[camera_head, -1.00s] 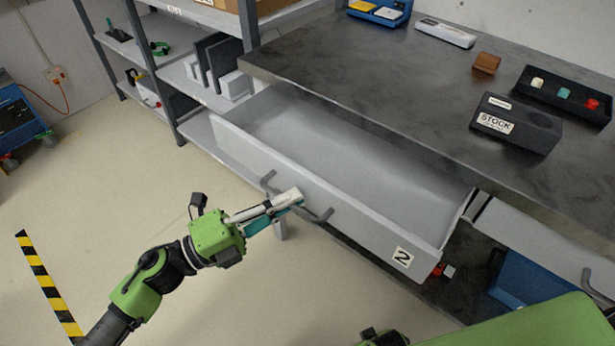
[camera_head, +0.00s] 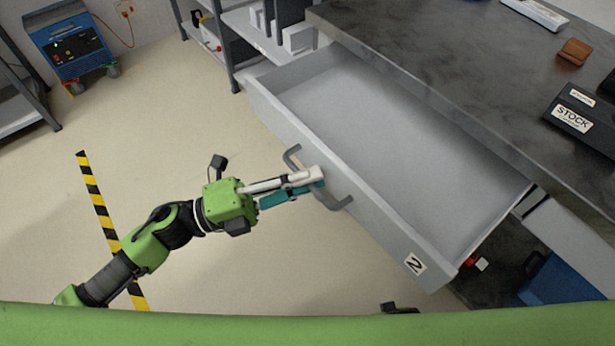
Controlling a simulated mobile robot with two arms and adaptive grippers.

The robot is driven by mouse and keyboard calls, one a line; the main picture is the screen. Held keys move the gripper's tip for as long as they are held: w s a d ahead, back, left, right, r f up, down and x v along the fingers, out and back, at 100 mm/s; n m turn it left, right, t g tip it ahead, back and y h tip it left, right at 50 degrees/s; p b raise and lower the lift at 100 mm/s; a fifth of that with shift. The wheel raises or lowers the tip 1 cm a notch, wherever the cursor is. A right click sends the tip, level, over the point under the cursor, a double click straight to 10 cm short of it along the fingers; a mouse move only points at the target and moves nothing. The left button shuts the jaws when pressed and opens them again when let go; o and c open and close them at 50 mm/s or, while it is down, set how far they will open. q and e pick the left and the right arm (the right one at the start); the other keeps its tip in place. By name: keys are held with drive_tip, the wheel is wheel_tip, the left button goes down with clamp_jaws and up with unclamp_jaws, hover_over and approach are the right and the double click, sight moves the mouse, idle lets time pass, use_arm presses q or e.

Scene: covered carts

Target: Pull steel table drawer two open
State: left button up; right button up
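The steel table (camera_head: 440,80) stands at the upper right. Its drawer two (camera_head: 345,175), grey and marked with a "2" label (camera_head: 415,263), is pulled well out and looks empty inside. A dark grey bar handle (camera_head: 336,199) is on its front. My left gripper (camera_head: 312,182) reaches in from the left, and its fingers are at the middle of the handle, closed around the bar. The fingers hide the part of the bar between them. My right gripper is not clearly visible; only a small dark part (camera_head: 398,308) shows at the bottom edge.
A grey shelf rack (camera_head: 235,50) stands behind the drawer's far end. A blue wheeled unit (camera_head: 75,45) is at the upper left. Yellow-black tape (camera_head: 97,200) marks the floor. A black STOCK box (camera_head: 575,118) lies on the tabletop. Open floor lies left of the drawer.

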use_arm(q)
drive_tip(key=shift+a, duration=0.1)
drive_tip(key=v, duration=1.1)
drive_tip(key=shift+a, duration=0.4)
drive_tip(key=shift+s+f, duration=0.1)
